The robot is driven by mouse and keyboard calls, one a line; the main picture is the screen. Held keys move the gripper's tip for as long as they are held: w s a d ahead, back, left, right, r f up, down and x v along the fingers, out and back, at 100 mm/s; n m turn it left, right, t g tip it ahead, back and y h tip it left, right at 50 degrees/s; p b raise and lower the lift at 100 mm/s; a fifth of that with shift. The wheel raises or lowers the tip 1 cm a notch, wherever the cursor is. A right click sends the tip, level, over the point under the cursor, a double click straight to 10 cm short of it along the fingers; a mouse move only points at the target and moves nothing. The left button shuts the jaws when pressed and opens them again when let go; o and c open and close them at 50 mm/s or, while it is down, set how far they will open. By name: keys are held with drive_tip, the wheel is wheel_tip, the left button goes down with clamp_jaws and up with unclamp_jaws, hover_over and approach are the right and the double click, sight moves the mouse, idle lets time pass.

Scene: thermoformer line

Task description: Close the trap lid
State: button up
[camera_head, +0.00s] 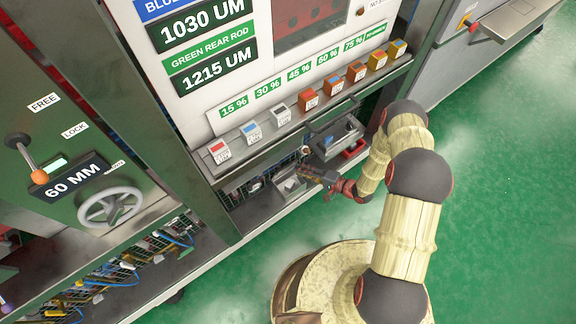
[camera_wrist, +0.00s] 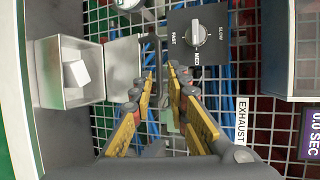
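The trap is a small grey open box (camera_wrist: 50,75) at the left of the wrist view, with a white block (camera_wrist: 77,72) inside. Its pale lid (camera_wrist: 122,68) stands open on the box's right side there. The head view shows the box (camera_head: 283,190) low on the machine's lower ledge, left of my gripper (camera_head: 322,178). In the wrist view my gripper (camera_wrist: 160,98) is open, its yellow-padded fingers apart with no object clearly held. The left finger is close to the lid's lower right edge; I cannot tell whether they touch.
A speed knob (camera_wrist: 198,36) and wire mesh (camera_wrist: 268,125) lie behind my fingers. A larger grey bin (camera_head: 338,140) with a red part (camera_head: 354,149) stands right of the trap. A row of percentage-marked blocks (camera_head: 310,99) sits above. Green floor (camera_head: 490,200) is clear at right.

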sight(286, 166)
drive_tip(key=b+x, duration=0.2)
drive_tip(key=x, duration=0.5)
drive_tip(key=shift+w+a+f, duration=0.15)
drive_tip(key=shift+a+f, duration=0.05)
drive_tip(key=shift+a, duration=0.05)
clamp_jaws()
idle(0.6)
